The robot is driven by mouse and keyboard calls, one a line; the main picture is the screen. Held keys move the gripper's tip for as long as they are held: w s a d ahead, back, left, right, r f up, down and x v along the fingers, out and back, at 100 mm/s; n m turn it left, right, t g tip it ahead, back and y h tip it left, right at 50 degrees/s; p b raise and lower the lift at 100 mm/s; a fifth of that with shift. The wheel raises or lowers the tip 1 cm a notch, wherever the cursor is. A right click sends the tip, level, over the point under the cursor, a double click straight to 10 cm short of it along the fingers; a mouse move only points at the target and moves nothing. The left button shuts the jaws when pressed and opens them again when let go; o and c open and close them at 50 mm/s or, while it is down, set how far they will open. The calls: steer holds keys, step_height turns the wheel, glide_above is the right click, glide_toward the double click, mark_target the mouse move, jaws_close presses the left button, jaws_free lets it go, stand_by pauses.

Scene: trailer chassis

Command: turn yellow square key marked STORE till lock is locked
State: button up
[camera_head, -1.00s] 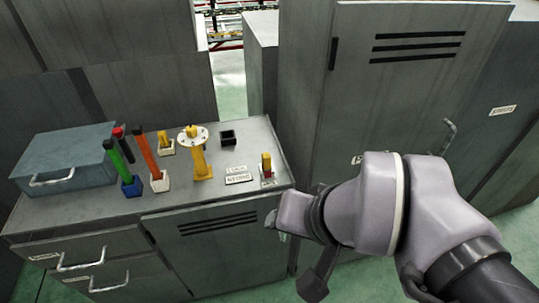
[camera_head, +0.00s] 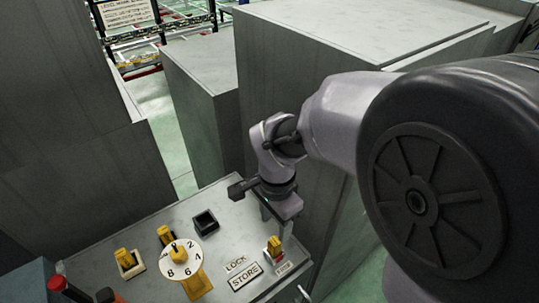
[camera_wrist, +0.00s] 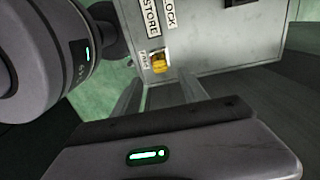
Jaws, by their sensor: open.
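The yellow square key (camera_head: 274,245) stands in a small pale base near the right edge of the grey cabinet top. The STORE label (camera_head: 245,276) and the LOCK label (camera_head: 236,263) lie to its left. My gripper (camera_head: 277,224) is open just above and behind the key. In the wrist view the key (camera_wrist: 161,63) shows beyond and roughly between the two spread fingers (camera_wrist: 160,88). I see no contact. The STORE label (camera_wrist: 150,18) and LOCK label (camera_wrist: 170,13) are near the top there. A small tag on the key's base is unreadable.
A yellow post with a white numbered dial (camera_head: 180,258) stands to the left. Two other yellow pieces, one in a pale base (camera_head: 128,262), and an open black square holder (camera_head: 206,222) are near it. Tall grey cabinets (camera_head: 330,60) rise behind.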

mark_target(275, 241)
step_height(275, 241, down, 9)
steer(key=b, duration=0.2)
steer(key=shift+b, duration=0.4)
jaws_close()
steer(key=shift+f+m+b, duration=0.1)
steer(key=shift+m+b, duration=0.65)
steer(key=shift+m, duration=1.05)
steer(key=shift+m+b, duration=0.8)
steer(key=shift+m, duration=0.9)
